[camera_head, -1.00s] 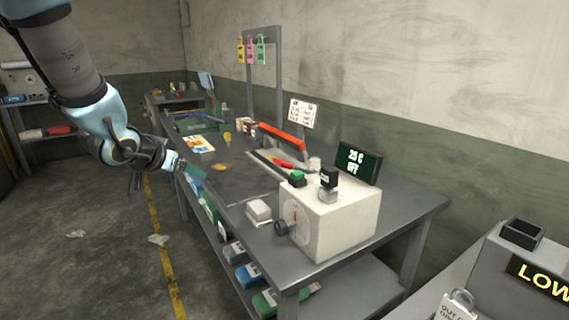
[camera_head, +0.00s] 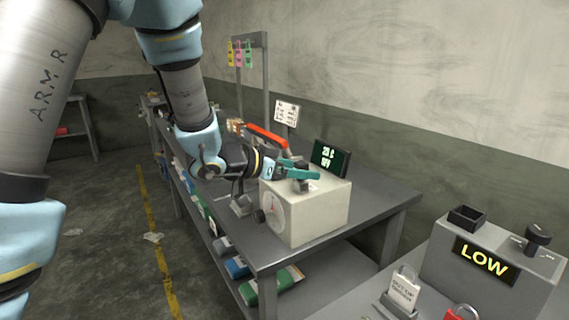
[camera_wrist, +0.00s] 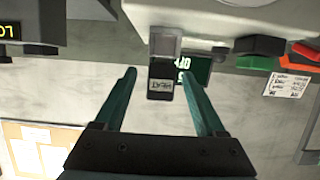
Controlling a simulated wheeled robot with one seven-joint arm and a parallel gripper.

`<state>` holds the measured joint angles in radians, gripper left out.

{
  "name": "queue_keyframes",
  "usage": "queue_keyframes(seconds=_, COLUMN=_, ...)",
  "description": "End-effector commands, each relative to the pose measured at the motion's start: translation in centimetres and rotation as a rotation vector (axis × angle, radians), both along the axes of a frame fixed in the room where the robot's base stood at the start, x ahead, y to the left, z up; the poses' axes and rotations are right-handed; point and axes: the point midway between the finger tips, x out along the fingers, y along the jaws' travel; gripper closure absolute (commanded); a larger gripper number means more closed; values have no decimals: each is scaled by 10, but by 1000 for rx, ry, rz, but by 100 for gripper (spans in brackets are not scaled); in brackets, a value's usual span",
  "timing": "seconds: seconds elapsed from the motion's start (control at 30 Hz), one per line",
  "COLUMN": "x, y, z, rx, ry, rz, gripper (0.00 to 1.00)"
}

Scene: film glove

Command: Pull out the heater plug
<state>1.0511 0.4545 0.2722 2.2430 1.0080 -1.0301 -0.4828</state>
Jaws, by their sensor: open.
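The heater plug (camera_wrist: 161,85) is a black block with a small label reading "HEAT". It sits on a grey base (camera_wrist: 165,43) on top of the white heater box (camera_head: 322,208) with a dial on its front. In the head view the plug is mostly hidden by my gripper. My gripper (camera_head: 314,169) has teal fingers and is over the box top. In the wrist view my gripper (camera_wrist: 159,75) is open, with the plug between its fingers. A gap shows on both sides of the plug, narrower on the right.
A dark display (camera_head: 330,157) stands right behind the plug. A red-handled tool (camera_head: 267,135) and a white sign (camera_head: 287,113) are farther back on the grey bench (camera_head: 377,202). A grey unit with a "LOW" display (camera_head: 482,258) stands at the right.

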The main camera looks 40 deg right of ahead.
Motion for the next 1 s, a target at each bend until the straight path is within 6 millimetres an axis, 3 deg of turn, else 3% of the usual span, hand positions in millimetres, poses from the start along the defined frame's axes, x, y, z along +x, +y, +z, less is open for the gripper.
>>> queue_keyframes(seconds=0.23, x=-1, y=-26, z=-9, rx=1, ry=-1, rz=0, gripper=28)
queue_keyframes(seconds=0.63, x=-2, y=-32, z=-12, rx=-1, ry=-1, rz=2, gripper=29)
queue_keyframes(seconds=1.0, x=-1, y=-31, z=-12, rx=0, ry=-1, rz=2, gripper=70)
